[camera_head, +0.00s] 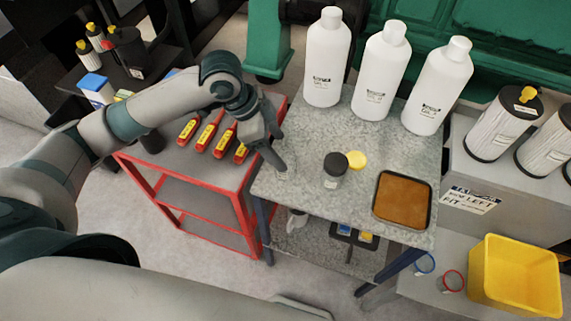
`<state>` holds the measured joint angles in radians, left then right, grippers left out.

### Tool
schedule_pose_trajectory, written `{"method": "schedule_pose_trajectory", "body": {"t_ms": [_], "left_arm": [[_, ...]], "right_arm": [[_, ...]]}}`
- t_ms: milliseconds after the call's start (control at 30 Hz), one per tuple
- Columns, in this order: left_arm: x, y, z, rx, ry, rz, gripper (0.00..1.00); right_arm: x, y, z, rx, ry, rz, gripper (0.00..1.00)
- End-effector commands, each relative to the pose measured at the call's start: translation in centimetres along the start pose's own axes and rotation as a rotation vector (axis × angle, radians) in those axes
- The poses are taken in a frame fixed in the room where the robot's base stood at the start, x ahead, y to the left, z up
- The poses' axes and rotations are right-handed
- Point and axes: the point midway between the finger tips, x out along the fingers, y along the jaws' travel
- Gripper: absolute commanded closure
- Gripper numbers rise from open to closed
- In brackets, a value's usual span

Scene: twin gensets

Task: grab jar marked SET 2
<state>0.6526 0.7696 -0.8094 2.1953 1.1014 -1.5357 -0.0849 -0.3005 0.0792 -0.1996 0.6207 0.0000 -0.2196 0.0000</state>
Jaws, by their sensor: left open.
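My left gripper (280,164) reaches in from the left, pointing down over the left part of the grey speckled tabletop (310,211). It is open. A small pale object with a marking (284,175), perhaps a clear jar, shows right at its fingertips; the fingers partly hide it, and I cannot tell whether they touch it. A small jar with a dark lid and a pale label (335,168) stands upright to the right of the gripper. A round yellow lid or cap (356,160) is beside that jar. I cannot read SET 2 on either label. My right gripper is not in view.
Three white bottles (372,85) stand along the back of the table. A brown-filled dark tray (403,200) is at the right. A red cart (215,175) with red-and-yellow tools adjoins on the left. A yellow bin (515,278) and white filters (503,125) are further right.

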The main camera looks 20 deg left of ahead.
Motion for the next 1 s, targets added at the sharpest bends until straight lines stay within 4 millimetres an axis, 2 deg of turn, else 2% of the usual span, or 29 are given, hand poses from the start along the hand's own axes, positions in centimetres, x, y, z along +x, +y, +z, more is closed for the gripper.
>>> {"method": "schedule_pose_trajectory", "body": {"t_ms": [167, 500, 1000], "left_arm": [[1.0, 0.2, -0.1, -0.001, 0.000, 0.003, 0.35], [4.8, 0.3, -0.2, -0.001, 0.000, 0.001, 0.35], [5.1, 0.3, -0.1, 0.000, 0.000, 0.000, 0.35]], "right_arm": [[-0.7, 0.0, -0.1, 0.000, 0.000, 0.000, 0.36], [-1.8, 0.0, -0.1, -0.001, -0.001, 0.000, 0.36], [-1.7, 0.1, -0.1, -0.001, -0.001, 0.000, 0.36]]}}
